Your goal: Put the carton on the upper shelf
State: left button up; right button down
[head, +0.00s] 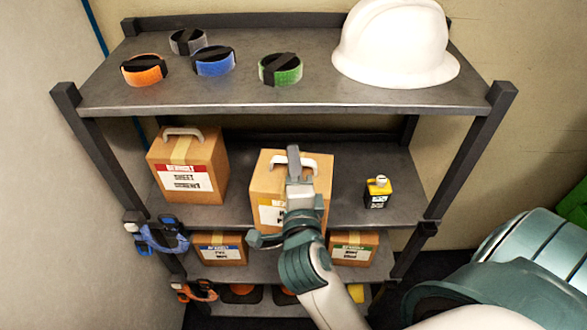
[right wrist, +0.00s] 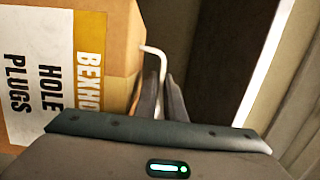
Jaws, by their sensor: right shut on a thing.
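The brown carton (head: 264,178) with a yellow-and-white label is at the middle level of the rack. In the right wrist view the carton (right wrist: 110,40) reads "HOLE PLUGS" and a pale handle (right wrist: 155,52) stands out from its top. My right gripper (head: 293,160) is at the top of the carton, shut on this handle. My gripper and forearm hide part of the carton's front and lower edge, so I cannot tell whether it touches the shelf. My left gripper is not in view.
Orange (head: 145,70), blue (head: 214,61), grey and green (head: 280,69) strap rolls and a white helmet (head: 395,45) occupy the upper shelf; its front middle is bare. Another carton (head: 188,170) and a small yellow-black item (head: 377,192) flank the carton.

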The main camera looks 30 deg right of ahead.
jog(key=shift+x, duration=2.4)
jog(key=w+d+f+b, duration=0.2)
jog(key=w+d+b, duration=0.1)
jog(key=w, duration=0.3)
jog(key=shift+w+d+b, duration=0.2)
jog(key=shift+d+b, duration=0.2)
jog(key=shift+d, duration=0.3)
jog(key=shift+f, duration=0.25)
jog(key=shift+f, duration=0.35)
jog(key=c, duration=1.8)
grip_release()
jog(key=shift+o, duration=0.2)
jog(key=shift+f, duration=0.2)
jog(key=shift+s+a+p, duration=0.15)
jog(key=shift+s+p, duration=0.1)
jog(key=shift+p, duration=0.05)
